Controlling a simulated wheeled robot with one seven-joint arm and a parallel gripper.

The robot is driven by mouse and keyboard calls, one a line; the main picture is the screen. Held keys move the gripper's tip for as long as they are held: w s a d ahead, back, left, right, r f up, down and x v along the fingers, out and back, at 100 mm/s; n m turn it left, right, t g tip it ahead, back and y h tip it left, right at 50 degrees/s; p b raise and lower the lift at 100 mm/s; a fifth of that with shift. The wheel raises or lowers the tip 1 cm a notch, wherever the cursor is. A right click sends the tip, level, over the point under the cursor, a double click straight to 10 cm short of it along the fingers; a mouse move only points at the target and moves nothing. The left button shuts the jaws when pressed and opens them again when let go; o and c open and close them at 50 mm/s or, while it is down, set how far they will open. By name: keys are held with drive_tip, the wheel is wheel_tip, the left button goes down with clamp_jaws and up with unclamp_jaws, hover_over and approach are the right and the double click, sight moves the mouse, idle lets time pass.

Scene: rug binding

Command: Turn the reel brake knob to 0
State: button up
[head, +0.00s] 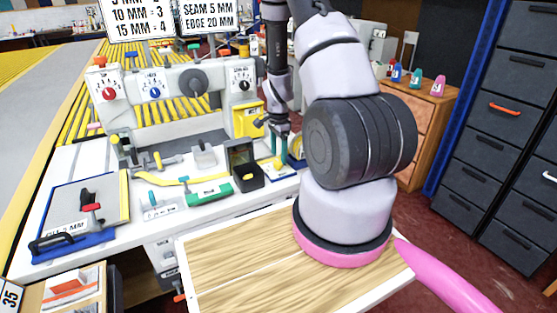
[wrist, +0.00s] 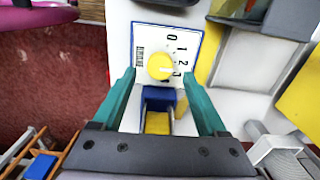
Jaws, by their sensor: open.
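The plate carries the marks 0, 1, 2 and 3. A pale line on the knob points right, around 2 to 3; I cannot tell exactly where. My gripper (wrist: 159,75) is open, its two teal fingers on either side of the knob in the wrist view. I see no contact, and the height of the tips above the plate is unclear. In the head view my gripper (head: 281,134) is over the bench's right end, and the knob is hard to make out.
A blue and yellow block (wrist: 158,101) lies below the knob between the fingers. The sewing machine (head: 175,83) has red, blue and black knobs. A dark open box (head: 243,164) and a green block (head: 209,194) stand left of my gripper. A wooden board (head: 232,262) is in front.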

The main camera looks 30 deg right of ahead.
sight(278, 165)
drive_tip(key=shift+f, duration=1.5)
clamp_jaws()
drive_tip(key=shift+n, duration=0.4)
drive_tip(key=n, duration=0.6)
drive_tip(key=shift+w, duration=0.1)
drive_tip(key=n, duration=0.7)
drive_tip(key=shift+a, duration=0.1)
